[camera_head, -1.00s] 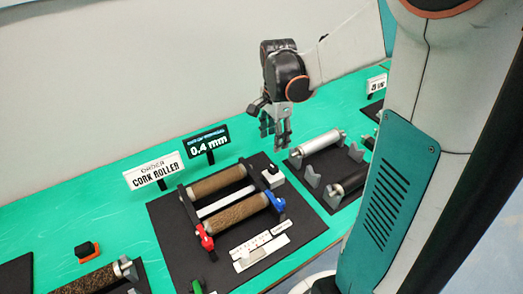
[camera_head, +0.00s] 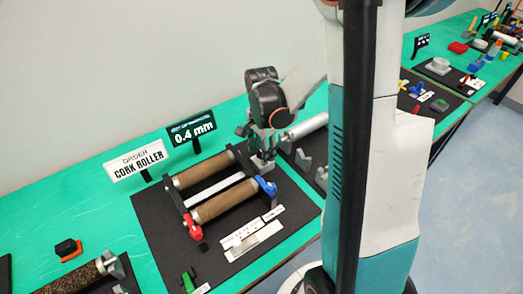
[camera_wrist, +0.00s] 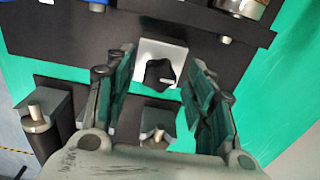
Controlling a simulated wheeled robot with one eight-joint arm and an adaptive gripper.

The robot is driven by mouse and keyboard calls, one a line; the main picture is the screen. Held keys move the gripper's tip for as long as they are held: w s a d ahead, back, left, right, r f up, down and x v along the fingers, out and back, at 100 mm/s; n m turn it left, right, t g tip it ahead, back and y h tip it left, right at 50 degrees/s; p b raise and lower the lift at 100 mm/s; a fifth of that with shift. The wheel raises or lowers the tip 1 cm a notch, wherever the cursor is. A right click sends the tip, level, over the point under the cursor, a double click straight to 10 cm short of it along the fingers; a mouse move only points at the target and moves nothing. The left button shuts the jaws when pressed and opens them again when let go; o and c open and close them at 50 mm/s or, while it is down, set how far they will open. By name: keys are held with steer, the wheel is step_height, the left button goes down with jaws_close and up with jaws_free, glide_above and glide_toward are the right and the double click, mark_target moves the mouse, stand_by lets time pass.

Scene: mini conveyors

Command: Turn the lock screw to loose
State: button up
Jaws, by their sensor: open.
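A small pale block (camera_head: 262,165) stands at the right rear corner of the mini conveyor (camera_head: 236,178). In the wrist view, a black star-shaped knob (camera_wrist: 159,73), which looks like the lock screw, sits on the pale bracket (camera_wrist: 172,48). A small light mark shows on the knob's lower right. My gripper (camera_head: 262,152) is just over the block, pointing down. In the wrist view, my gripper (camera_wrist: 158,84) is open, with the knob between and beyond its fingertips. I cannot tell whether either finger touches it.
A red lever (camera_head: 193,228) and a blue lever (camera_head: 267,187) are at the conveyor's front ends. A spare silver roller (camera_head: 308,127) lies close on the right. Signs reading "CORK ROLLER" (camera_head: 137,163) and "0.4 mm" (camera_head: 192,130) stand behind.

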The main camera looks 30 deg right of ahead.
steer(key=c, duration=1.1)
steer(key=shift+o, duration=0.2)
steer(key=shift+n, duration=0.4)
steer(key=n, duration=0.4)
steer(key=shift+s+n, duration=0.1)
steer(key=shift+n, duration=0.2)
steer(key=n, duration=0.5)
steer(key=shift+d+n+b, duration=0.1)
steer(key=shift+n+b, duration=0.2)
steer(key=shift+b, duration=0.05)
steer(key=n, duration=0.5)
steer(key=shift+s, duration=0.1)
steer(key=shift+d+n, duration=0.15)
steer(key=shift+n, duration=2.35)
